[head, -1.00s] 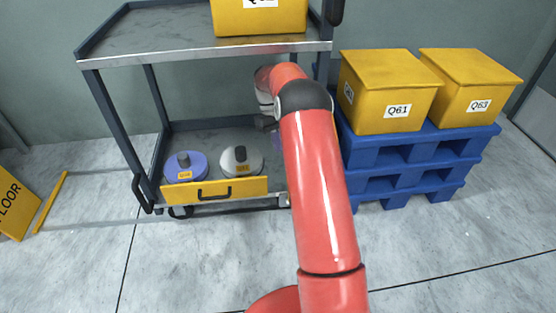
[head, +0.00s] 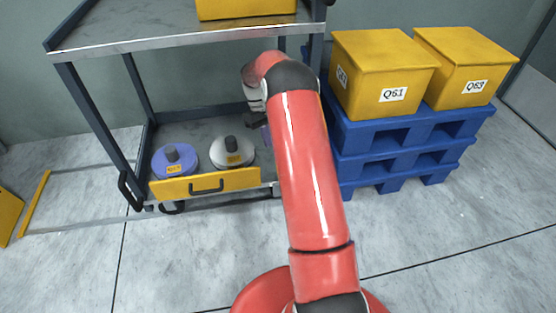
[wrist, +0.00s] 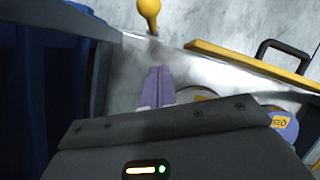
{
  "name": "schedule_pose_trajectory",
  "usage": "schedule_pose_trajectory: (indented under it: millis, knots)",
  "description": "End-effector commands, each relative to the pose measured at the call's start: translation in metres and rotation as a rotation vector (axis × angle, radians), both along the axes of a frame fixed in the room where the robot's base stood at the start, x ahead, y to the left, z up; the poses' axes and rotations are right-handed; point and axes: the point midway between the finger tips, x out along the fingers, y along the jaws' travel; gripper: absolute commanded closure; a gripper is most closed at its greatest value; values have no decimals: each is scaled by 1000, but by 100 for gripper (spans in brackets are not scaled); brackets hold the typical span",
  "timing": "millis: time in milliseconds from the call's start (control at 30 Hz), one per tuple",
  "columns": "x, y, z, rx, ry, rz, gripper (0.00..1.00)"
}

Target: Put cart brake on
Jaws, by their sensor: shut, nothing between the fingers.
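The cart (head: 150,45) has a dark frame, a metal-edged top shelf and a lower shelf. In the wrist view, a yellow ball-ended lever (wrist: 149,12), probably the brake, sticks out beyond the cart's metal edge (wrist: 150,58). I cannot tell whether it is on or off. It is not clearly visible in the head view, where my arm covers that end. My gripper (wrist: 155,88) has its purple fingers together and empty, apart from the lever and short of it in the picture. In the head view, my gripper (head: 266,134) is at the right end of the lower shelf, partly hidden.
A purple spool (head: 175,162) and a white spool (head: 232,154) sit on the lower shelf behind a yellow front panel (head: 235,181) with a black handle. Blue pallets (head: 375,135) with yellow bins Q61 (head: 380,85) and Q63 (head: 470,60) stand close on the right. Front floor is clear.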

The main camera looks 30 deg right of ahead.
Motion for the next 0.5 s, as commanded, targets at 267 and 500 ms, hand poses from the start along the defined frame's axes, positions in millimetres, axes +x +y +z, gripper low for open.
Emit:
schedule_pose_trajectory:
  millis: [267,500]
  knots:
    - [-23,-1,-58,1,2,-2,100]
    - [-52,-8,-49,0,-1,-3,100]
